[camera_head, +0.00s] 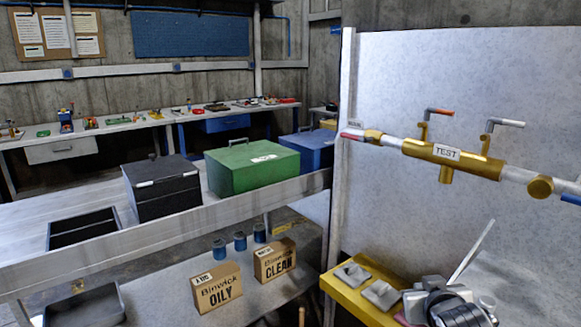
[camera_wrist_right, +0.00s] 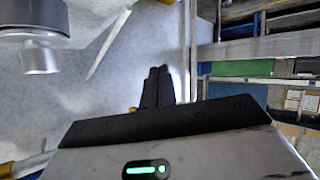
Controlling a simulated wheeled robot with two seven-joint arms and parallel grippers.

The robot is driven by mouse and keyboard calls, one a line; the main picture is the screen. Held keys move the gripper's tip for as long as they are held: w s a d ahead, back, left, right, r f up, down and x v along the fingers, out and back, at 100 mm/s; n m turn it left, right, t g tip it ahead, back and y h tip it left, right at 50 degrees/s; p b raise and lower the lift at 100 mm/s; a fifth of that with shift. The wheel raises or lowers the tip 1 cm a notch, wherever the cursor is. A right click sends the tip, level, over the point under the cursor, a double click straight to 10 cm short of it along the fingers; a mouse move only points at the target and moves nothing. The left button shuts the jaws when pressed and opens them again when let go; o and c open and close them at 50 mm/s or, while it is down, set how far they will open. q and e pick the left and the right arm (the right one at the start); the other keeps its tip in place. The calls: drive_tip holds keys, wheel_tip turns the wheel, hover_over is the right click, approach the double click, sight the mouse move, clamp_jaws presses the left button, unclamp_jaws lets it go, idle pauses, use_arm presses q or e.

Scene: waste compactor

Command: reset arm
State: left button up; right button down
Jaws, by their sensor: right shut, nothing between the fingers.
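My right gripper (camera_wrist_right: 157,86) shows in the wrist view with its two dark fingers together and nothing between them. In the head view, my right gripper and wrist (camera_head: 450,306) are at the lower right, in front of the pale wall panel and beside the yellow ledge (camera_head: 352,298). The fingertips are hard to make out there. My left arm and gripper are not in the head view.
A brass TEST pipe (camera_head: 450,158) with two handles crosses the panel (camera_head: 440,90) above my right gripper. A thin pale rod (camera_head: 471,252) slants close by. OILY (camera_head: 217,288) and CLEAN (camera_head: 275,261) boxes stand left, before a green case (camera_head: 252,167).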

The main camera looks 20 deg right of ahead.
drive_tip(key=s+a+f+n+y, duration=0.2)
drive_tip(key=s+a+f+y, duration=0.1)
drive_tip(key=s+a+f, duration=0.5)
drive_tip(key=s+a+f+n+g+y, duration=0.1)
drive_tip(key=s+a+f+n+y, duration=0.2)
drive_tip(key=s+a+f, duration=0.6)
drive_tip(key=a+f+y, duration=0.1)
drive_tip(key=a+f, duration=0.2)
drive_tip(key=a, duration=0.3)
drive_tip(key=shift+s+a+f+y, duration=0.2)
drive_tip(key=shift+s+a+y, duration=0.05)
drive_tip(key=shift+s+y, duration=0.05)
drive_tip(key=shift+d, duration=0.1)
